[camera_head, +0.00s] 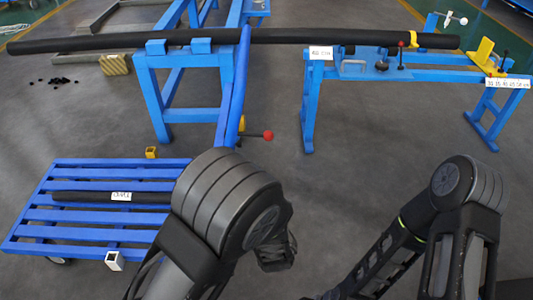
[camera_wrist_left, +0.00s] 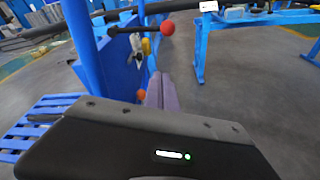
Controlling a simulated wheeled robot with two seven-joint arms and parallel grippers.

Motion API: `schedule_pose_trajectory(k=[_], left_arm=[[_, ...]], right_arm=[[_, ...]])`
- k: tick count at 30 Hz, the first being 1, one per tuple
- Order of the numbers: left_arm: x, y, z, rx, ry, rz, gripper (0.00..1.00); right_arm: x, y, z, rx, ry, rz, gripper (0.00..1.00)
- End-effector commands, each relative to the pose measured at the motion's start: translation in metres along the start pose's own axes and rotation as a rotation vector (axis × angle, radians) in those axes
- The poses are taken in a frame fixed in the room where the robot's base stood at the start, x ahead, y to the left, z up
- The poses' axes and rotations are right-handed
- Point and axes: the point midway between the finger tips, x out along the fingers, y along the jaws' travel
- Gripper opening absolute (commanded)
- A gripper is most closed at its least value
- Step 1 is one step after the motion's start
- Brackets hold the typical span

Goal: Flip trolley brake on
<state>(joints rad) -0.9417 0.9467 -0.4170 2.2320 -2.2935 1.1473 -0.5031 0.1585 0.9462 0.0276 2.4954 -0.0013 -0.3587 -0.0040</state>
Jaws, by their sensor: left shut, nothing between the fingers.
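A lever with a red ball knob (camera_head: 268,135) sticks out to the right near the foot of a slanting blue beam (camera_head: 232,95). In the left wrist view the red knob (camera_wrist_left: 168,29) is on a dark rod, beyond my fingers and above them. A low blue slatted trolley (camera_head: 70,215) stands at the left, with a wheel under its front edge. My left gripper (camera_wrist_left: 161,88) is shut and empty, beside a blue upright panel and apart from the red knob. In the head view my left arm hides its fingers. My right gripper is out of view.
A long black pipe (camera_head: 270,36) lies across blue stands at the back. A labelled black bar (camera_head: 85,197) lies on the trolley. A blue work stand (camera_head: 308,110) is at the right. Grey floor between the stands is clear.

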Motion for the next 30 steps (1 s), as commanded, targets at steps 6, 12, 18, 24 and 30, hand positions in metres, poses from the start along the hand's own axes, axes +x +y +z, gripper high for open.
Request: schedule_pose_trajectory(k=[6, 12, 18, 24, 30], left_arm=[[0.0, -0.001, 0.002, 0.003, -0.007, -0.003, 0.0], [0.002, -0.001, 0.001, 0.002, -0.004, -0.002, 0.0], [0.018, -0.001, 0.001, 0.001, -0.003, -0.001, 0.0], [0.051, 0.0, 0.0, 0.001, -0.003, 0.001, 0.0], [0.093, 0.0, 0.0, 0.0, -0.003, 0.0, 0.0]], right_arm=[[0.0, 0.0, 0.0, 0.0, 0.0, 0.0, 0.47], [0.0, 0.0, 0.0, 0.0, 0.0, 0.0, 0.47], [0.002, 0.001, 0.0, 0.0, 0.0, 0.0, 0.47], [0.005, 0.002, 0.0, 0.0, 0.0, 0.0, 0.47], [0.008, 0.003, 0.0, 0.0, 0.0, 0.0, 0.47]])
